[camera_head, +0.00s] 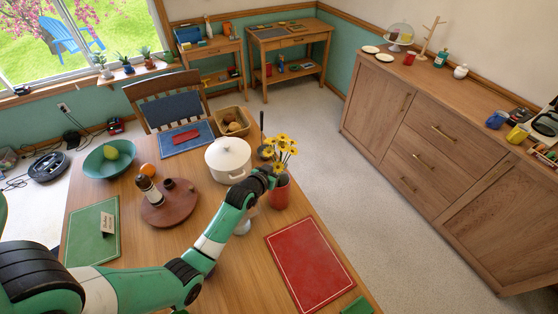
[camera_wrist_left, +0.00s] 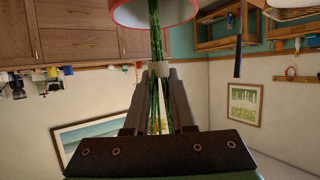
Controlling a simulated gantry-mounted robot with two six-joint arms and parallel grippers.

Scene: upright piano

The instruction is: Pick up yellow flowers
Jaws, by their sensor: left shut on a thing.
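The yellow flowers (camera_head: 281,148) stand upright in a red vase (camera_head: 280,194) on the wooden table. My left gripper (camera_head: 268,176) is at the stems, just below the blooms and beside the vase's top. In the left wrist view my left gripper (camera_wrist_left: 158,75) is shut on the green stems (camera_wrist_left: 154,35). The stems run between its fingers and into the mouth of the red-rimmed vase (camera_wrist_left: 182,12). The blooms are not clear in the wrist view. My right gripper is not in view.
A white pot (camera_head: 228,160) stands just left of the vase, with a basket (camera_head: 244,127) behind. A round wooden board (camera_head: 172,212) holds bottles. A green bowl (camera_head: 103,166) is at the far left. A red placemat (camera_head: 309,262) lies flat in front, with nothing on it.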

